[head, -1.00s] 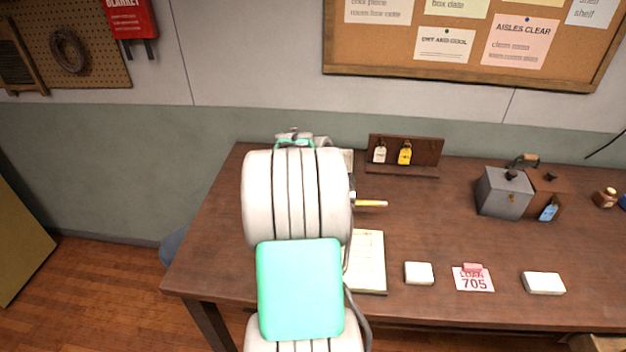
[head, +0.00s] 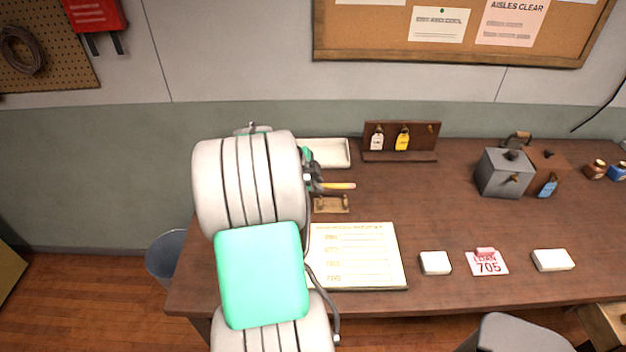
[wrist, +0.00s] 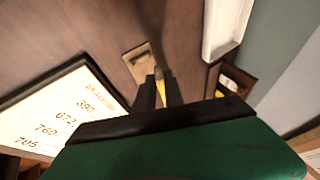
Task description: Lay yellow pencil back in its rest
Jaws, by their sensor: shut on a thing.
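The yellow pencil (head: 340,186) sticks out to the right from behind my arm in the head view. My gripper (wrist: 160,92) is shut on the pencil, whose yellow end (wrist: 161,84) shows between the fingers in the wrist view. My arm hides most of the gripper in the head view. The pencil's rest (head: 331,205), a small light-wood piece, stands on the desk just below the pencil in the picture. In the wrist view the rest (wrist: 137,60) lies just beyond the fingertips. The pencil looks held above the desk, apart from the rest.
A written ledger sheet (head: 355,258) lies in front of the rest. A white tray (head: 328,153) and a tag rack (head: 400,157) stand behind it. White blocks, a pink 705 tag (head: 487,263) and a grey metal box (head: 503,174) are to the right. The desk's middle is clear.

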